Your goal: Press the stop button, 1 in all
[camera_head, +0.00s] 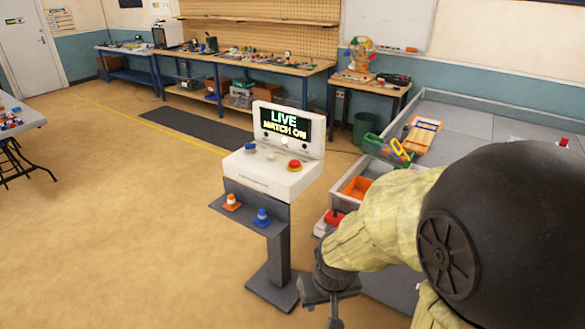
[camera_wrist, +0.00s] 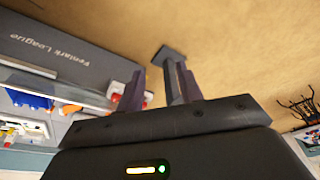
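A white console (camera_head: 262,179) on a dark grey pedestal stands in the middle of the head view. Its screen (camera_head: 283,122) reads "LIVE MATCH ON". A domed red button (camera_head: 295,164), apparently the stop button, sits on the right side of its sloped top. A blue button (camera_head: 250,147) is at the left of the top. My gripper (camera_head: 332,312) is low in the head view, right of the pedestal and below the console top, apart from the red button. In the wrist view my gripper (camera_wrist: 158,78) has its two fingers apart with nothing between them.
Workbenches line the back wall. The floor left of the console is clear.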

